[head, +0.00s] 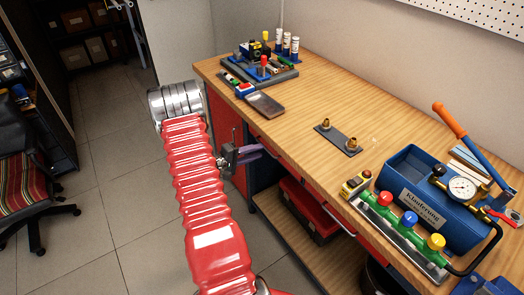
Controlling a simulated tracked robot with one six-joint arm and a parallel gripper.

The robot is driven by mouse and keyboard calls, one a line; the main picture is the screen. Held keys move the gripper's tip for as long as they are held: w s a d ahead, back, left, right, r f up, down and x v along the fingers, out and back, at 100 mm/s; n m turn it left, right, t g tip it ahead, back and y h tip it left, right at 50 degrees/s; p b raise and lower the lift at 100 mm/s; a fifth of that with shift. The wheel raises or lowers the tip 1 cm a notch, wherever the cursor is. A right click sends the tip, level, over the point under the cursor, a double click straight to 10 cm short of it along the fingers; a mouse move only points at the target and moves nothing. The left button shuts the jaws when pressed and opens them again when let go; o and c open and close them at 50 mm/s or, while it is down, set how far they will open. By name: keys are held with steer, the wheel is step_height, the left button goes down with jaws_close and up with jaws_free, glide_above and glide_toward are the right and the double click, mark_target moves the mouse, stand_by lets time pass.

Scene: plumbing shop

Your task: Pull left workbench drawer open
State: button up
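The wooden workbench (300,110) runs diagonally from upper left to lower right in the head view. Below its top, red fronts show, including a red panel (222,120) at the left end and a narrow red drawer front (285,168) just right of my gripper. My gripper (254,151) is at the end of the red-sleeved arm, at the bench's front edge beside that drawer front. Its dark fingers point right toward the front. I cannot tell whether they touch a handle or how far apart they are. The left drawer's handle is not clearly visible.
A red toolbox (310,210) sits on the lower shelf (285,235). A pressure tester (430,195), a valve manifold (400,235) and other tools stand on the bench top. A striped chair (25,190) stands at far left. The tiled floor (110,200) between is clear.

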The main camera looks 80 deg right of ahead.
steer(key=x, duration=0.3)
steer(key=shift+s+d, duration=0.1)
steer(key=shift+s, duration=0.05)
steer(key=shift+c, duration=0.6)
jaws_close()
steer(key=shift+f, duration=0.15)
stand_by(0.6)
